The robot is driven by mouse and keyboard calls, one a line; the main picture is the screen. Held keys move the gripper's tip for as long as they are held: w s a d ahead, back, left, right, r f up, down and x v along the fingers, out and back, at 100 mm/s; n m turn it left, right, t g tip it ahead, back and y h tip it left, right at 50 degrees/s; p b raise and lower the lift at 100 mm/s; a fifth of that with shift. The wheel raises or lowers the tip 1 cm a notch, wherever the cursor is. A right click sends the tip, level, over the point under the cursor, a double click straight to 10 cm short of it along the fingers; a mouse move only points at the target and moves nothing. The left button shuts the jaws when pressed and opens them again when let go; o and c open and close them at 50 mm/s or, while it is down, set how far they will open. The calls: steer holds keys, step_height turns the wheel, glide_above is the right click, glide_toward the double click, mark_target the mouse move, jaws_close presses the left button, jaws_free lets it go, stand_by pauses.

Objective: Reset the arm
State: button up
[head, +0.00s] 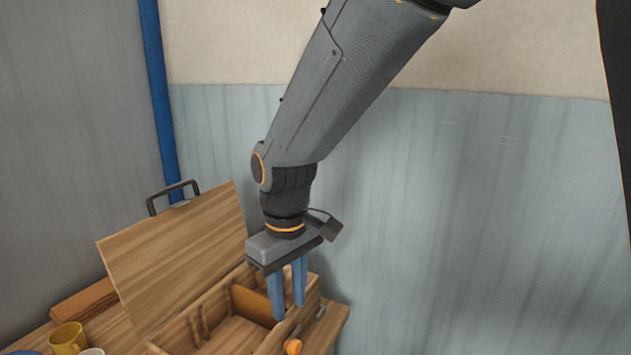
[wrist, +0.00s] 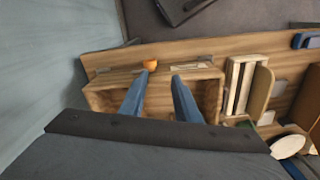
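My gripper (head: 289,311) hangs from my arm with its two blue fingers pointing down, over the right part of an open wooden box (head: 183,326). The fingers are apart and nothing shows between them. The wrist view also shows my gripper (wrist: 158,82) open, with the box (wrist: 96,99) beneath it. How high the fingertips are above the box is hard to tell.
The box's wooden lid (head: 175,255) stands raised, with a dark handle (head: 172,193). A small orange thing (head: 292,346) is at the box's edge. A yellow mug (head: 68,338) stands at left. A pale-blue wall (head: 480,220) rises behind; a rack (wrist: 240,88) stands beside the box.

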steer(key=s+d+f+m+b, duration=0.1)
steer(key=d+f+m+b, duration=0.1)
steer(key=d, duration=0.6)
steer(key=s+d+f+m+b, duration=0.1)
steer(key=d+f+m+b, duration=0.1)
steer(key=d+f+m, duration=0.2)
steer(key=s+d+f+m+b, duration=0.1)
steer(key=d+f+m+b, duration=0.2)
steer(key=d+f, duration=0.5)
steer(key=d, duration=0.4)
steer(key=shift+d+t, duration=0.15)
steer(key=shift+t, duration=0.25)
steer(key=shift+s, duration=0.1)
